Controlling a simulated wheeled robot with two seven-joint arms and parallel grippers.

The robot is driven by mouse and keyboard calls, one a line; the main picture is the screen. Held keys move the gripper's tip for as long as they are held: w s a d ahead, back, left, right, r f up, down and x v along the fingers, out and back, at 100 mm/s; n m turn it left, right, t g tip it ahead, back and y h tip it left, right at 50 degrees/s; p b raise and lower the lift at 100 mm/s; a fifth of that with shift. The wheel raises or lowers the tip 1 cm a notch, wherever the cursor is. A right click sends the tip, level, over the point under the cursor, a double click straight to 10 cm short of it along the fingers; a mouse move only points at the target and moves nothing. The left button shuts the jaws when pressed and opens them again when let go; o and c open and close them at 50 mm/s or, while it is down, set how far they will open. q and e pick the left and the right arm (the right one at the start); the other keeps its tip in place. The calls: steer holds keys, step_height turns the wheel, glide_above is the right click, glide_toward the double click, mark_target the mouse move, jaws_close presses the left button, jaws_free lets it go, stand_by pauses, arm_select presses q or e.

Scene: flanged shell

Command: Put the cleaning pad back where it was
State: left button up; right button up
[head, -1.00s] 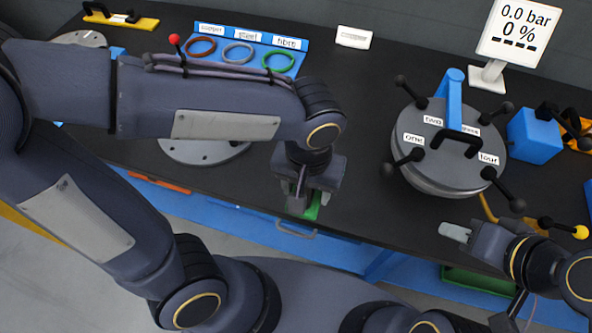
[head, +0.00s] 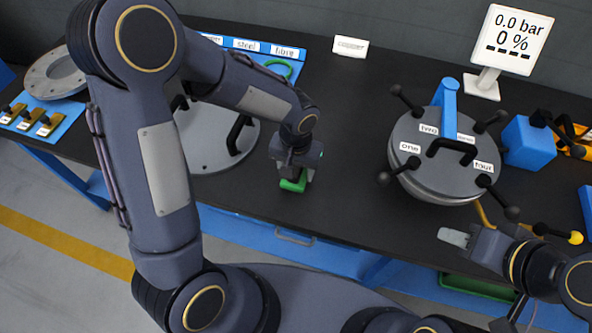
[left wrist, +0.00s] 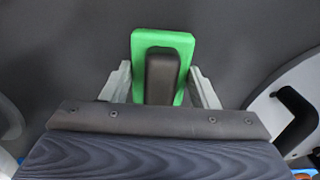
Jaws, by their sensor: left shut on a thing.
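The green cleaning pad (head: 293,184) is in my left gripper (head: 292,176), over the black bench near its front edge, left of the grey vessel.
The grey vessel (head: 450,185) with labelled clamps stands to the right. A flat grey flange (head: 205,150) with black handles lies left of the pad, partly behind my left arm. A blue labelled ring board (head: 262,48) is at the back. The bench between pad and vessel is clear.

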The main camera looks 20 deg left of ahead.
arm_select(q)
steer(key=shift+f, duration=0.7)
steer(key=shift+f, duration=0.1)
steer(key=shift+f+b, duration=0.15)
steer(key=shift+b, duration=0.15)
steer(key=o, duration=1)
steer(key=shift+c, duration=0.2)
step_height(320, 180, up, 13)
steer(key=shift+f+p, duration=0.2)
steer(key=shift+p, duration=0.3)
steer(key=s+a+r+n+t+h, duration=0.1)
steer(key=s+a+r+t+h, duration=0.1)
steer(key=s, duration=0.6)
steer(key=s+a+r+n+t+h, duration=0.1)
steer(key=s+a+r+t, duration=0.2)
steer(key=s+a, duration=0.4)
steer(key=shift+s+r+t+h, duration=0.3)
steer(key=shift+s+r+h, duration=0.1)
steer(key=shift+s+r, duration=0.2)
